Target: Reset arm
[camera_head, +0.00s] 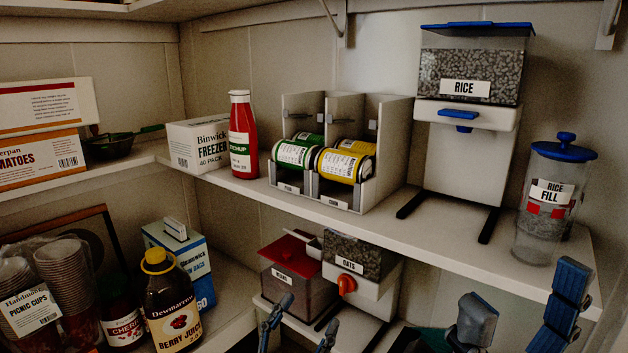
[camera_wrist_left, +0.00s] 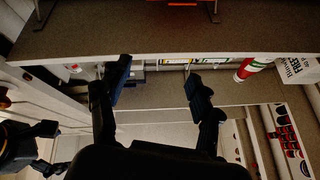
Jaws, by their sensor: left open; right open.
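My left gripper (camera_head: 298,328) shows at the lower middle of the head view, with two dark blue fingers apart and nothing between them. It is in front of the lower shelf with the oats dispenser. In the left wrist view its open fingers (camera_wrist_left: 157,88) are spread and empty, below a shelf edge. My right gripper (camera_head: 520,318) is at the lower right of the head view, open and empty, in front of the shelf's right end, below the rice fill jar (camera_head: 546,205). Its fingers are wide apart.
The upper shelf (camera_head: 375,225) holds a rice dispenser (camera_head: 465,150), a can rack (camera_head: 395,145), a ketchup bottle (camera_head: 243,140) and a freezer box (camera_head: 197,143). Below are an oats dispenser (camera_head: 355,262), a berry juice bottle (camera_head: 172,300) and picnic cups (camera_head: 72,270).

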